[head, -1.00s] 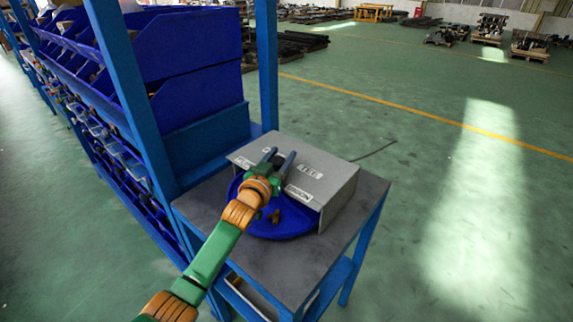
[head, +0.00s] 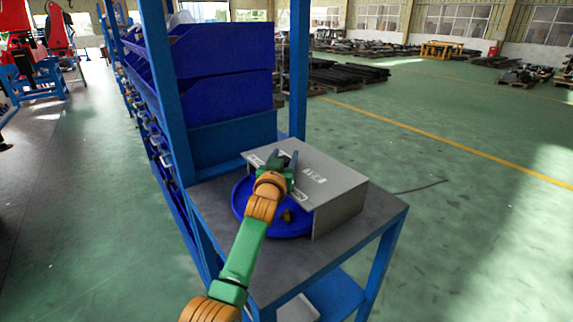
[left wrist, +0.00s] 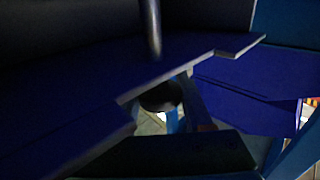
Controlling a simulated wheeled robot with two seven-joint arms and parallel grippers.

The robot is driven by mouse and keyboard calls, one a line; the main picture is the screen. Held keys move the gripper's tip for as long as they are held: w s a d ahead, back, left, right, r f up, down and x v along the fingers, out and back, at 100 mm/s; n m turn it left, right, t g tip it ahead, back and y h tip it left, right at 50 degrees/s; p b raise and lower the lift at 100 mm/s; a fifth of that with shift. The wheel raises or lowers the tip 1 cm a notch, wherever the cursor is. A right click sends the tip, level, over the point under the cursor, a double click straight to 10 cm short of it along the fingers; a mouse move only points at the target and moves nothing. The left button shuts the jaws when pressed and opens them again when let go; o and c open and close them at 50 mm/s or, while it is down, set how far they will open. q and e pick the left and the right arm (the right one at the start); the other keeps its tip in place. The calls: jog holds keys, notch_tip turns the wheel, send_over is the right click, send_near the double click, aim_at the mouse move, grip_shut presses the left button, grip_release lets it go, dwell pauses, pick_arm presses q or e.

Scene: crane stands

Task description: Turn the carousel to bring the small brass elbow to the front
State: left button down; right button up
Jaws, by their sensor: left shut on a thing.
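The blue round carousel (head: 243,215) sits on the grey table, partly under a grey box-shaped cover (head: 340,186) with white labels. A small brown, brass-coloured piece (head: 286,215) lies on the carousel's open front part; its exact shape is too small to tell. My left gripper (head: 282,160) is over the carousel at the cover's front edge, its fingers pointing away from me. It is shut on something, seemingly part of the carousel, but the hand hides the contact. The left wrist view shows dark blue surfaces (left wrist: 75,105), a grey rod (left wrist: 152,28) and a dark round thing (left wrist: 160,95).
A blue rack with blue bins (head: 222,92) rises just left of and behind the table (head: 325,250). A blue post (head: 299,70) stands behind the cover. The floor to the right is open, with a thin dark cable (head: 420,187) on it.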

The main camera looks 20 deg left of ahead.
pick_arm(q)
jog(key=shift+r+y, duration=0.2)
jog(key=shift+y, duration=0.1)
jog(key=shift+r+n+b, duration=0.15)
jog(key=shift+n+b, duration=0.15)
jog(key=c, duration=0.5)
grip_release()
jog(key=shift+w, duration=0.1)
jog(key=shift+o, duration=1)
jog(key=shift+w+f, duration=0.25)
jog(key=shift+f, duration=0.1)
jog(key=shift+w+a+f, duration=0.1)
jog(key=shift+w+f, duration=0.05)
jog(key=shift+f, duration=0.05)
jog(key=shift+s+r, duration=0.15)
jog(key=shift+s, duration=0.15)
jog(key=s+d, duration=0.1)
jog(key=s, duration=0.5)
jog(key=shift+s, duration=0.25)
jog(key=shift+d, duration=0.1)
jog(key=shift+c, duration=0.3)
